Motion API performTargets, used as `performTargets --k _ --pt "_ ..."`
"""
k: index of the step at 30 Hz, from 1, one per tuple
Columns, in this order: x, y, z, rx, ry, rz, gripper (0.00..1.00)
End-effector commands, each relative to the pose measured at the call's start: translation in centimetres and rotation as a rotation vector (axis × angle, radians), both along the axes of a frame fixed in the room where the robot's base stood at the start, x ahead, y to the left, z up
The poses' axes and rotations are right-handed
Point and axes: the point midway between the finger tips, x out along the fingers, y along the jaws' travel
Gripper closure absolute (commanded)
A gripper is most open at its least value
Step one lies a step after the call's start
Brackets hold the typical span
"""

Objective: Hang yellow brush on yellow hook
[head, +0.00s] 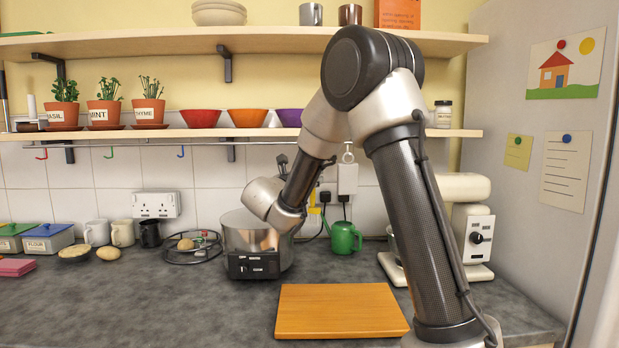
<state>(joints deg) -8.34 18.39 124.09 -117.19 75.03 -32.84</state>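No yellow brush can be made out for certain. A small yellow piece (313,199) shows just right of my wrist, in front of the tiled wall; most of it is hidden, and I cannot tell whether it is the brush or something else. No yellow hook is clearly visible; the rail under the lower shelf shows a red hook (41,154), a green hook (109,152) and a blue hook (181,152), all empty. My arm reaches toward the wall above the metal pot. My gripper is mostly hidden behind my wrist; only a dark part (282,166) shows, so its fingers and any held thing cannot be made out.
A metal pot with a black control panel (254,265) stands below my wrist. A green watering can (344,238), wall sockets (347,179) and a white mixer (466,225) are to the right. A wooden board (340,311) lies in front. Shelves with pots and bowls overhang the rail.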

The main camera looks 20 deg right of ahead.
Motion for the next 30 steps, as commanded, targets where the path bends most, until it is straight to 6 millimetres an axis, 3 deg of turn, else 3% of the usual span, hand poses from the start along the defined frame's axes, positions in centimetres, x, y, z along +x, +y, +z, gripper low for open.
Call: performTargets --k 8,21,30 --pt "-0.5 0.8 -0.1 0.001 0.001 0.002 0.59" --pt "-6.1 7.8 -0.7 0.0 0.0 0.005 0.59" --pt "-7.5 9.4 -0.8 0.001 -0.002 0.0 0.59"
